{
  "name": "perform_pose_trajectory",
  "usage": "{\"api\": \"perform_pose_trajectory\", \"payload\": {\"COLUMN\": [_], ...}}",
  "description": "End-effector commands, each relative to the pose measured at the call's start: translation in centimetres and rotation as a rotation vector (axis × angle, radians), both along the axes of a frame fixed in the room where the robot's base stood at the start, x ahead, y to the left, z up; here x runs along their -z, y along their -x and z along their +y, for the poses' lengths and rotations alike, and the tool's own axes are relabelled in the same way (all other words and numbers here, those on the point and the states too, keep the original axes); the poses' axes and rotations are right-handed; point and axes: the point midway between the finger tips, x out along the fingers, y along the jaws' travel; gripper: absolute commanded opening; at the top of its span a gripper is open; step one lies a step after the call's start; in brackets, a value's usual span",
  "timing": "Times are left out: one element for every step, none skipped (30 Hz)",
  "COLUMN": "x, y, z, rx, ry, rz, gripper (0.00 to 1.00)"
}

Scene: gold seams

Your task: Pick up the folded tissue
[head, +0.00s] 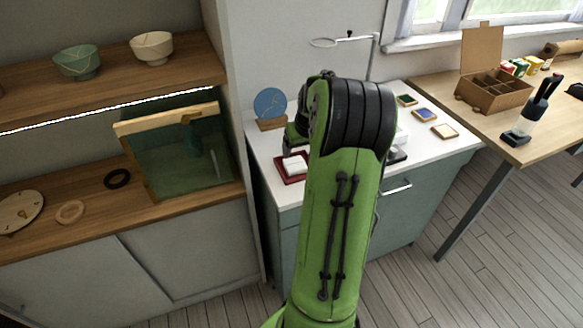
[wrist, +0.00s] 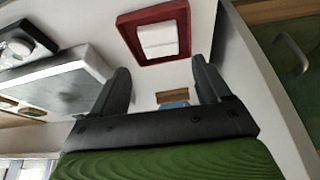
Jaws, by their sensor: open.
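The folded tissue (head: 295,163) is a small white pad lying on a dark red square tray (head: 281,176) at the near left part of the white counter. In the wrist view the tissue (wrist: 158,41) sits inside the raised red rim of the tray (wrist: 184,18), beyond my fingertips. My gripper (wrist: 160,66) is open, its two black fingers apart with nothing between them. In the head view, my green arm reaches over the counter and hides much of the gripper; a dark part shows just above the tray.
A blue disc on a wooden stand (head: 271,107) stands behind the tray. A grey-topped white device (wrist: 65,85) and a black box (wrist: 22,42) lie to the left in the wrist view. Small framed tiles (head: 425,114) lie at the counter's right. A wooden shelf (head: 110,221) adjoins at left.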

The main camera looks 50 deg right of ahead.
Motion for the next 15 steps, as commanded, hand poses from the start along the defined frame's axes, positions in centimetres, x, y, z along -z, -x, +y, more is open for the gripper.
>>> {"api": "perform_pose_trajectory", "payload": {"x": [1.6,2.3,3.0,3.4,3.8,4.1,4.3,4.6,5.2,5.7,6.2,7.1,7.6,8.1,8.6], "y": [-0.4,-0.6,-0.9,-1.1,-1.3,-1.4,-1.5,-1.6,-1.8,-1.9,-2.2,-2.5,-2.7,-2.9,-3.1], "z": [-0.3,-0.4,-0.6,-0.7,-0.8,-0.9,-0.9,-1.0,-1.1,-1.3,-1.4,-1.5,-1.7,-1.8,-1.9], "rx": [0.0,0.0,0.001,0.001,0.001,0.0,0.0,0.0,0.0,0.001,0.0,0.0,0.001,0.001,0.001], "ry": [-0.003,-0.004,-0.002,-0.002,-0.002,-0.001,-0.001,-0.001,-0.001,0.0,-0.001,-0.001,-0.002,-0.002,-0.002], "rz": [0.0,0.001,0.0,0.0,0.0,-0.001,-0.001,-0.001,0.0,0.0,-0.001,-0.001,0.0,0.0,0.0], "gripper": [0.77,0.77,0.77,0.77,0.77,0.77,0.77,0.77,0.77,0.77,0.77,0.77,0.77,0.77,0.77]}}
